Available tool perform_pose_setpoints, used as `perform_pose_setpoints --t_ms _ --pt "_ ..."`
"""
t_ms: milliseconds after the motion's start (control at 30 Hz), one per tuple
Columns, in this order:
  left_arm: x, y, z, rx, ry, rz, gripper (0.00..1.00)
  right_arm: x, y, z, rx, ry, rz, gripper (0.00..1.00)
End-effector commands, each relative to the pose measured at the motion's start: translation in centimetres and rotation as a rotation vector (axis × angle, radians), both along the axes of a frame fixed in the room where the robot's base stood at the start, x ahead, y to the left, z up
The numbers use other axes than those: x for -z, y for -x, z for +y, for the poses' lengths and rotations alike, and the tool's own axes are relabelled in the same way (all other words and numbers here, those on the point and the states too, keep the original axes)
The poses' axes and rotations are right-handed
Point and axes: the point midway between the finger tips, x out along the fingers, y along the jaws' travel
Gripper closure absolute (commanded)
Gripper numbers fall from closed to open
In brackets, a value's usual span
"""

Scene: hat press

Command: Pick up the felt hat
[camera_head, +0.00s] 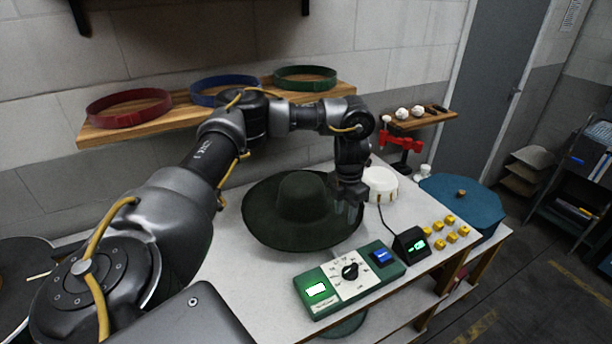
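The dark green felt hat (297,200) lies brim down on the white table, with its crown up. My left arm reaches in from the left and over the back of the hat. My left gripper (347,212) points down at the right part of the brim, right of the crown. Its fingers are small and partly blurred against the dark felt, so I cannot tell whether they are apart or touch the brim. My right gripper is not in view.
A green control box (349,282) with a dial stands in front of the hat. A small black display (411,245), yellow knobs (440,243) and a round blue lid (464,201) are to the right. Red, blue and green hat bands lie on a wooden shelf (190,122) behind.

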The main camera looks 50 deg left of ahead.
Motion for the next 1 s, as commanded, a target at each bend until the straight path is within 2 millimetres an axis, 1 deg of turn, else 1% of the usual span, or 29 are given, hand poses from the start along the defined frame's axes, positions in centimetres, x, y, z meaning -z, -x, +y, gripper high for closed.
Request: perform_pose_setpoints --t_ms 33,100,200,300,500,567,667,767,833,1000 --pt "1.0 0.2 0.1 -0.003 0.001 0.004 0.64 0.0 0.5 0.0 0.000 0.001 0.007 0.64" --pt "2.1 0.2 0.0 -0.002 0.001 0.004 0.64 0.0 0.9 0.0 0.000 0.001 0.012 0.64" --pt "3.3 0.1 -0.1 -0.002 0.001 0.002 0.64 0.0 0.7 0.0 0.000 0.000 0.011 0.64" --pt "4.0 0.1 -0.2 0.001 0.001 0.001 0.64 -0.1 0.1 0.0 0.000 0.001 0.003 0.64" --pt "4.4 0.0 -0.2 0.003 0.000 0.001 0.64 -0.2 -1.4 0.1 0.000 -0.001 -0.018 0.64" --pt "4.8 0.1 -0.2 0.002 0.001 0.003 0.64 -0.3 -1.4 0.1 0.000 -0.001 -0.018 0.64" --pt "6.0 0.3 -0.1 0.001 0.001 0.004 0.64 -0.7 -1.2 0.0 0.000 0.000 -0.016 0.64" --pt "7.3 0.4 0.0 0.001 0.001 0.005 0.64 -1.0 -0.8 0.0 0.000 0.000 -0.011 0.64" --pt "8.4 0.3 0.0 0.002 0.002 0.003 0.64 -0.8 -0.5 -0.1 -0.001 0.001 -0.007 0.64" --pt "9.4 0.3 0.0 0.003 0.001 0.001 0.64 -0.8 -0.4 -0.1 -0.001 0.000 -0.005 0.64"
